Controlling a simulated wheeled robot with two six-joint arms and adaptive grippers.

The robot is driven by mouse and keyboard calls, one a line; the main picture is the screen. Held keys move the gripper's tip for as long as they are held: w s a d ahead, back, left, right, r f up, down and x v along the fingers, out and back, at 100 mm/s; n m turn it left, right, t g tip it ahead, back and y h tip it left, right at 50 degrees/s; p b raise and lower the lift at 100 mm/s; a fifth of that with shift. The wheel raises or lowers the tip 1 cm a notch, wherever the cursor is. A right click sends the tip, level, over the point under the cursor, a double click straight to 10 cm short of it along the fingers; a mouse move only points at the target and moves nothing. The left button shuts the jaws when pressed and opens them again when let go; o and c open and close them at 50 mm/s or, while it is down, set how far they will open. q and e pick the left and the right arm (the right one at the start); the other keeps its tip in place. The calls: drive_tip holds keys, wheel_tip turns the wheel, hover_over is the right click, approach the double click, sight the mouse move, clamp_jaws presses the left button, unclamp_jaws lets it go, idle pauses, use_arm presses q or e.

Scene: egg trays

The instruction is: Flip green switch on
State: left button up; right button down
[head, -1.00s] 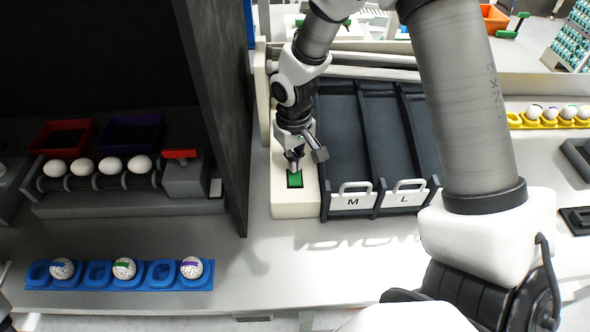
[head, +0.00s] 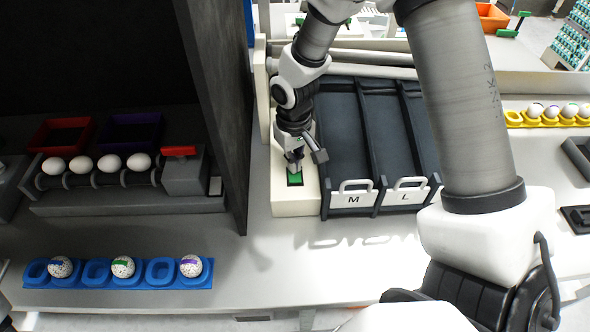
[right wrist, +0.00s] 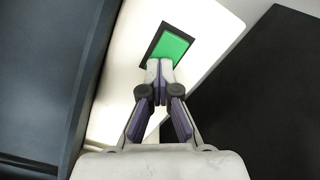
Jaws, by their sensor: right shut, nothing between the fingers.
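The green switch (head: 295,179) is set in a black frame on top of the white housing at the left of the M and L bins. In the right wrist view the green switch (right wrist: 172,46) shows as a plain green rocker just beyond my fingertips. My right gripper (head: 294,168) is shut and empty, its tips at the switch's far edge in the head view. In the right wrist view my right gripper (right wrist: 159,66) overlaps the near edge of the black frame; I cannot tell whether it touches the rocker.
Bins marked M (head: 352,196) and L (head: 407,192) stand right of the switch. A dark upright panel (head: 222,110) stands to the left. A blue tray (head: 80,281) with speckled eggs and a roller stand with white eggs (head: 110,164) lie farther left.

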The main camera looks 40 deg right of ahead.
drive_tip(key=shift+r+p, duration=3.1)
drive_tip(key=shift+r, duration=0.35)
